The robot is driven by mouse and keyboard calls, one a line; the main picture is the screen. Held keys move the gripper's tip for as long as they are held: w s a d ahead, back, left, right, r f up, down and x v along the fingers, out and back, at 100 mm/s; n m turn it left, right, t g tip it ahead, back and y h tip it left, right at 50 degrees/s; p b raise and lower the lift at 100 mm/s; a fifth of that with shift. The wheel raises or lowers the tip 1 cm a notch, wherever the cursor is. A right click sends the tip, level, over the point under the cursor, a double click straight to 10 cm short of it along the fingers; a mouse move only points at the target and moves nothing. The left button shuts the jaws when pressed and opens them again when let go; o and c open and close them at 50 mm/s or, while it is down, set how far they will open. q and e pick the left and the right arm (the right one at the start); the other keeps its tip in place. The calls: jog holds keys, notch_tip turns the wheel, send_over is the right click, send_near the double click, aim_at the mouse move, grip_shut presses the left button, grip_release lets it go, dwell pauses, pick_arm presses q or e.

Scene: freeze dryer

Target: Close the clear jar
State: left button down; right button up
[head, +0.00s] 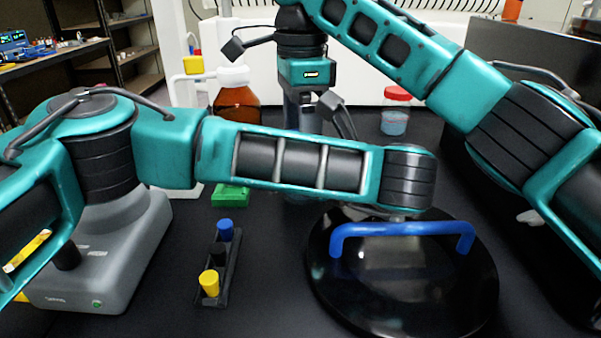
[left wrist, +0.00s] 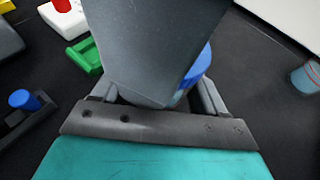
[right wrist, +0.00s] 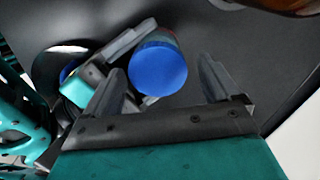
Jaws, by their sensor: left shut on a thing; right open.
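A blue lid (right wrist: 158,68) shows from above in the right wrist view, between the fingers of my right gripper (right wrist: 162,76), which is open and apart from it. The lid also shows in the left wrist view (left wrist: 201,66), partly behind a large grey part. The clear jar (left wrist: 179,98) is only a sliver under the lid, so I cannot tell how the lid is seated. My left gripper (left wrist: 155,95) is shut on the jar from the side; its fingers reach in beside the lid in the right wrist view. In the head view, my left forearm hides the jar.
A large black dome with a blue handle (head: 402,230) stands at front right. A small rack (head: 222,270) with coloured caps lies left of it. A green block (head: 230,196), a brown bottle (head: 237,103) and a red-lidded jar (head: 395,118) stand behind.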

jog(key=shift+s, duration=0.1)
notch_tip(320, 180, up, 12)
dwell(0.7)
pick_arm(q)
grip_release()
jog(key=shift+s+d+r, duration=0.25)
jog(key=shift+r, duration=0.05)
jog(key=p+v, duration=0.3)
jog(key=v, duration=0.7)
jog(key=shift+s+d, duration=0.2)
jog(key=shift+s, duration=0.05)
jog(key=shift+s+d+r, duration=0.25)
jog(key=shift+s+d, duration=0.05)
jog(key=shift+s, duration=0.3)
pick_arm(e)
notch_tip(320, 180, up, 3)
jog(key=shift+r, duration=0.1)
